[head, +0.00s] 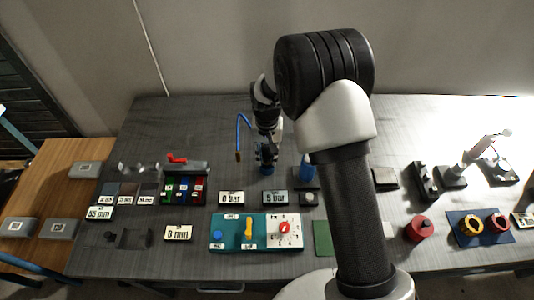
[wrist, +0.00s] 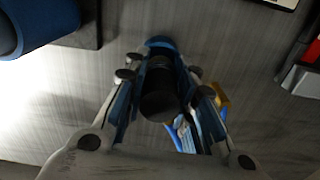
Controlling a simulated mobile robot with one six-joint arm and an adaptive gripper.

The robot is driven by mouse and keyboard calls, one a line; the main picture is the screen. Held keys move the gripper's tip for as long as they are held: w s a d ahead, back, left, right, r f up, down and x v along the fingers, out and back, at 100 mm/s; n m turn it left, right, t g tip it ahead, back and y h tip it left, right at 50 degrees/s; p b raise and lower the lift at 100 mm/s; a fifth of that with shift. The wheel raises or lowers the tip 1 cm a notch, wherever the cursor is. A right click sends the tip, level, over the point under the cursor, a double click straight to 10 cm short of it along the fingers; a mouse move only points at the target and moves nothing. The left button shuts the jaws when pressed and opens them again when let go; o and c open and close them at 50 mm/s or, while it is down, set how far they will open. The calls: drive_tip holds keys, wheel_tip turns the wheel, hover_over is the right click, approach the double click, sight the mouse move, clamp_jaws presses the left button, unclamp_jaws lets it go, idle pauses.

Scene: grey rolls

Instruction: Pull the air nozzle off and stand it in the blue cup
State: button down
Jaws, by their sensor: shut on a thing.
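My gripper (head: 266,164) points down over the middle of the grey table. In the wrist view, my gripper (wrist: 160,85) is shut on a black cylindrical piece (wrist: 159,92), which looks like the air nozzle. A blue rounded part (wrist: 159,42) shows at its far end; I cannot tell whether it belongs to the piece or is something beneath it. In the head view a blue thing (head: 267,171) shows just below the fingertips. A blue cylinder (head: 307,168), possibly the blue cup, stands on a dark base to the right of my gripper. It also shows in the wrist view (wrist: 40,28).
A blue hose (head: 239,135) hangs left of my gripper. A red-handled clamp (head: 178,158) and colored bins (head: 183,189) stand farther left. My arm hides part of the table at right.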

drive_tip(key=shift+f+b, duration=0.6)
drive_tip(key=shift+f, duration=0.5)
drive_tip(key=c, duration=1.2)
unclamp_jaws()
drive_tip(key=shift+c, duration=0.2)
wheel_tip(320, 180, up, 12)
